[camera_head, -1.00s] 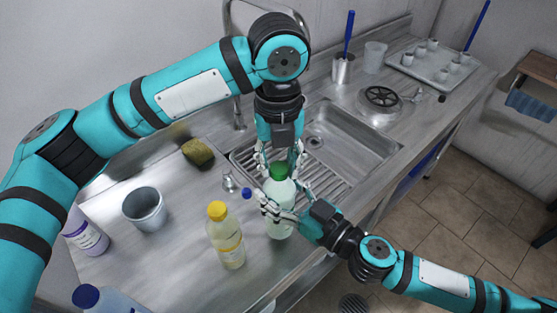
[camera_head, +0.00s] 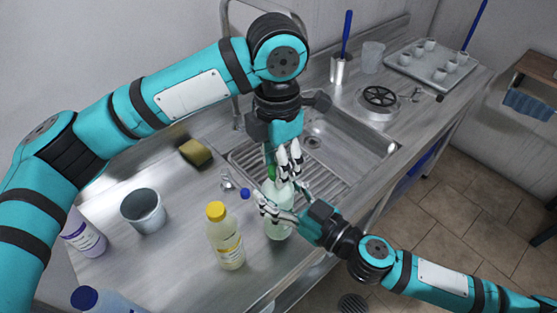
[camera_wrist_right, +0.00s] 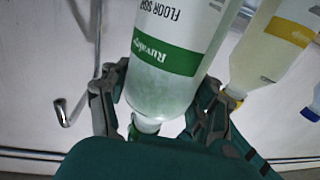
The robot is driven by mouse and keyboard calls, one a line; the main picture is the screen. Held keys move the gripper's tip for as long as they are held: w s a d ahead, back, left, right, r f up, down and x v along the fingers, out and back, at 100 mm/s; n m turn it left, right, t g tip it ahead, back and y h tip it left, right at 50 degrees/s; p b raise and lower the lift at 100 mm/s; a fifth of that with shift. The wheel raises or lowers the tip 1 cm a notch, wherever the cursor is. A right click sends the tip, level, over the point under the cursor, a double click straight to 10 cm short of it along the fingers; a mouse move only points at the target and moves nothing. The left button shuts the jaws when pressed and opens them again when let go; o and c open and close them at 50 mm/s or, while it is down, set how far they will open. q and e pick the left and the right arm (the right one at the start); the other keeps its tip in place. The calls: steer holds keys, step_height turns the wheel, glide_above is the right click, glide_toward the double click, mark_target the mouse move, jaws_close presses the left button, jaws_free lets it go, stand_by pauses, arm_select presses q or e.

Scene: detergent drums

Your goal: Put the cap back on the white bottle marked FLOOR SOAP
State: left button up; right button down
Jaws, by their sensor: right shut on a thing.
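The white bottle marked FLOOR SOAP (camera_head: 279,226) stands upright near the counter's front edge. In the right wrist view, the bottle (camera_wrist_right: 172,90) shows its green label upside down. My right gripper (camera_head: 283,208) is shut around its upper body. The green cap (camera_head: 270,171) is at the bottle's top, mostly hidden by my left gripper (camera_head: 282,166). In the right wrist view, a bit of green (camera_wrist_right: 135,131) shows by the neck; I cannot tell how the cap sits. My left gripper points down over the cap, and its fingers overlap in view, so its grip is unclear.
A yellow-capped bottle (camera_head: 226,240) stands close left of the white bottle. The sink (camera_head: 345,150) lies behind, right. Bare counter shows around the bucket.

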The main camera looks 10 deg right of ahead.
arm_select(q)
steer(key=shift+o, duration=0.7)
steer(key=shift+s+d+r, duration=0.1)
steer(key=shift+r, duration=2.2)
steer(key=shift+c, duration=0.4)
